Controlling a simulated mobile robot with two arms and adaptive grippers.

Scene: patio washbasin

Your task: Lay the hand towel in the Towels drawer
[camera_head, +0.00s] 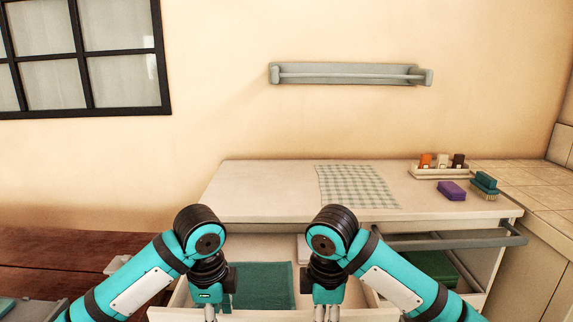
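A grey-and-white checked cloth (356,186) lies flat on the cabinet top. A teal cloth (262,286) lies flat inside an open drawer (275,314) at the front. I cannot tell which cloth is the hand towel, and no drawer label is readable. My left gripper (210,313) points down over the left part of the drawer, left of the teal cloth. My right gripper (326,313) points down over its right part, right of the cloth. Both sets of fingers are small and at the bottom edge; I cannot tell whether they are open. I see no cloth hanging from either.
The cabinet top (260,190) is clear at left. A tray (440,173) with small bottles, a purple sponge (452,191) and a green brush (485,184) are at right. A grey bar (450,241) juts out at the right front. An empty rail (350,74) hangs on the wall.

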